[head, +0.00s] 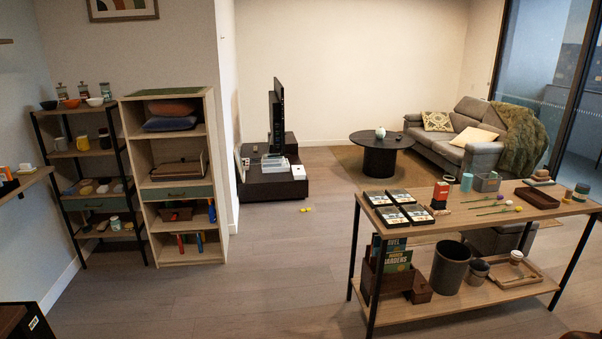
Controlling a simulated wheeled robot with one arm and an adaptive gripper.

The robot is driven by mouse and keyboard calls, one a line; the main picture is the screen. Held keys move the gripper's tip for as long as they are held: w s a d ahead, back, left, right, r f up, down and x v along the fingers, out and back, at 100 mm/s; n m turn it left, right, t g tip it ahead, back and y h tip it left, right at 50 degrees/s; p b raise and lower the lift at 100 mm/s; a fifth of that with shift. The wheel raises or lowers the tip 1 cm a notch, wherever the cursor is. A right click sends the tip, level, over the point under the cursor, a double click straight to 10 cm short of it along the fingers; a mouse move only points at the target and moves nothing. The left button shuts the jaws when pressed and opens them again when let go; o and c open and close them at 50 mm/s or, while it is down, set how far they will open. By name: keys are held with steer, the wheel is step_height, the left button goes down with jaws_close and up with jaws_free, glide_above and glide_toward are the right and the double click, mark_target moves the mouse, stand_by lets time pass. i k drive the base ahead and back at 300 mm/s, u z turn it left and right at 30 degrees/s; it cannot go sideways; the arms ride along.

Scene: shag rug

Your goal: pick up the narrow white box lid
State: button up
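I cannot single out the narrow white box lid for certain. On the low dark TV stand (275,187) across the room, a small white box-like thing (299,172) sits at the right end. A flat pale grey-white thing (274,163) lies beside it, below the TV. A thin white upright thing (240,163) stands at the stand's left end. All are too small to tell which one is a lid. My gripper is not in view.
A wooden shelf table (460,218) with trays, boxes and bins fills the right foreground. A light wood bookcase (185,228) and a dark-framed rack (95,185) stand left. Small yellow things (305,210) lie on the floor. The middle floor is otherwise clear.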

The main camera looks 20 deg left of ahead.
mark_target(297, 171)
steer(key=u, duration=0.8)
steer(key=i, duration=6.15)
steer(key=z, duration=1.35)
steer(key=i, duration=1.6)
steer(key=z, duration=0.15)
